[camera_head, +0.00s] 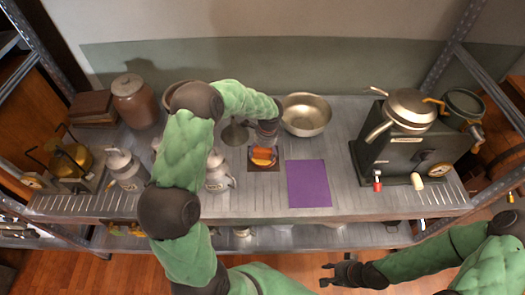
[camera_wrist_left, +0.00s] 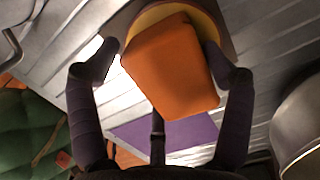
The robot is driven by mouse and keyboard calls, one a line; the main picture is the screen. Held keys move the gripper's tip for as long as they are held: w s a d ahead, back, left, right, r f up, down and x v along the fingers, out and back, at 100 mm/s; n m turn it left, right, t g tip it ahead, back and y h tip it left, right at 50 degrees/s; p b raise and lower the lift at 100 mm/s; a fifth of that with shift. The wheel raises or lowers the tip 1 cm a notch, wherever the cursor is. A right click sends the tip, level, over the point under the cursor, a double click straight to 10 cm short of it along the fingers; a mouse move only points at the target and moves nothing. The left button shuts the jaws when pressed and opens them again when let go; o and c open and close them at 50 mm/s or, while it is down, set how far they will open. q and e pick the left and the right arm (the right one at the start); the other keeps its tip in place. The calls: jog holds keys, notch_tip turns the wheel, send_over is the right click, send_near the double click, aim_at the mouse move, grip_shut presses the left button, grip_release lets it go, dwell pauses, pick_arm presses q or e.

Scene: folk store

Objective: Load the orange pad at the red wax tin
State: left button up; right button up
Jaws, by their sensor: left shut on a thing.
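The orange pad (camera_wrist_left: 172,68) is a thick orange block between the fingers of my left gripper (camera_wrist_left: 165,62) in the left wrist view. In the head view, my left gripper (camera_head: 267,142) is shut on the pad (camera_head: 262,153) over a small dark square on the shelf top. A round, shallow thing with a yellow inside and dark rim (camera_wrist_left: 208,20) lies under the pad; its yellow part (camera_head: 262,162) shows in the head view. I see no clear red on it; the pad hides much of it. My right gripper (camera_head: 325,275) is open and empty in front of the shelf.
A purple sheet (camera_head: 309,184) lies just right of the dark square. A metal bowl (camera_head: 305,114) stands behind it, and a machine with a round pan (camera_head: 410,108) at the right. Cans, jars and a brass kettle (camera_head: 70,160) crowd the left.

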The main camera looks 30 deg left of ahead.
aim_at(261, 149)
pick_arm(q)
jog(key=shift+r+p, duration=2.75)
jog(key=shift+r, duration=0.75)
